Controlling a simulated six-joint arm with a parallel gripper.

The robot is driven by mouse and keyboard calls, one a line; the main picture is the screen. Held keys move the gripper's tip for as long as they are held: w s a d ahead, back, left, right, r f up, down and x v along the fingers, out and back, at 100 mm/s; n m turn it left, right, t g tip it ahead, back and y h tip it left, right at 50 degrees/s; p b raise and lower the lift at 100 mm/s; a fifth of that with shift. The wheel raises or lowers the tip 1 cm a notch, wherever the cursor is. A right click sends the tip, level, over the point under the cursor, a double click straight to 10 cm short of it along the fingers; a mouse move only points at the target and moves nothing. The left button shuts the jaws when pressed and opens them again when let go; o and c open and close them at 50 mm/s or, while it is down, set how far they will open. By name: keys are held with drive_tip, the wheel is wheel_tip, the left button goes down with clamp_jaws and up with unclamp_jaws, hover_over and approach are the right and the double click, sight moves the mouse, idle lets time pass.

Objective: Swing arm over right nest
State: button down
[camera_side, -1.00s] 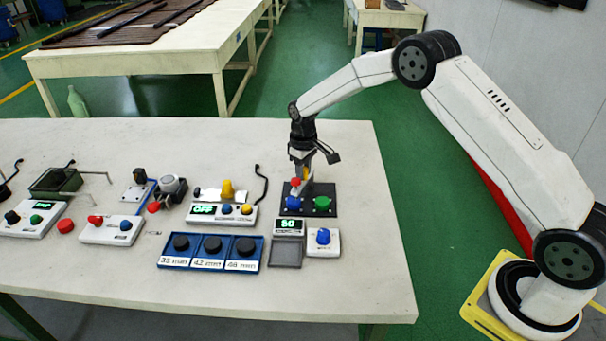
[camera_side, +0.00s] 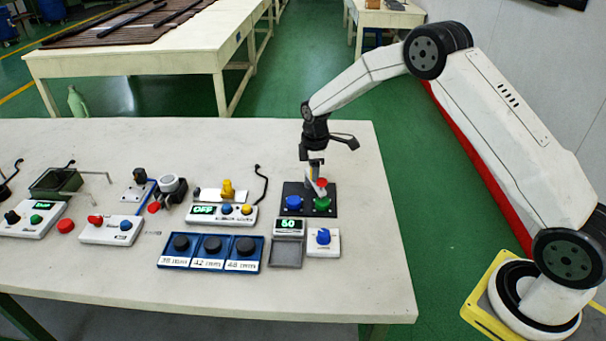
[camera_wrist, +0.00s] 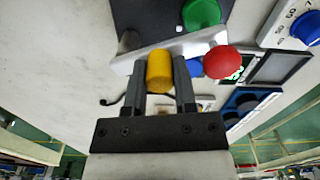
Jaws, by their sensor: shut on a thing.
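The black plate (camera_side: 289,211) carries a blue nest (camera_side: 293,203) on the left and a green nest (camera_side: 322,204) on the right. A pale swing arm (camera_wrist: 203,41) with a red knob (camera_side: 321,183) at its end lies above the plate. The knob shows just behind and above the green nest in the side view. My gripper (camera_side: 314,176) is shut on the arm's yellow post (camera_wrist: 159,72). In the wrist view the red knob (camera_wrist: 222,62) is right of the post, and the blue nest (camera_wrist: 193,67) is mostly hidden. Exact alignment over the green nest cannot be told.
A display box reading 50 (camera_side: 289,225), a grey tray (camera_side: 285,253) and a blue dial box (camera_side: 323,250) stand in front. A controller reading OFF (camera_side: 222,221) and a blue three-slot tray (camera_side: 210,264) lie left. The table right of the plate is clear.

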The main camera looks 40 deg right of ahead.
drive_tip(key=shift+d+n, duration=0.15)
drive_tip(key=shift+n, duration=0.25)
drive_tip(key=c, duration=0.7)
unclamp_jaws()
drive_tip(key=shift+r, duration=0.15)
drive_tip(key=shift+r, duration=3.8)
drive_tip(key=shift+s, duration=0.15)
drive_tip(key=s+a+m+t, duration=0.1)
drive_tip(key=s+a+m, duration=0.2)
drive_tip(key=s, duration=1)
drive_tip(key=s+a+r+m+t, duration=0.1)
drive_tip(key=s+a+m, duration=0.2)
drive_tip(key=s+m, duration=0.5)
drive_tip(key=s, duration=0.4)
drive_tip(key=shift+s+m+t, duration=0.3)
drive_tip(key=shift+s, duration=0.05)
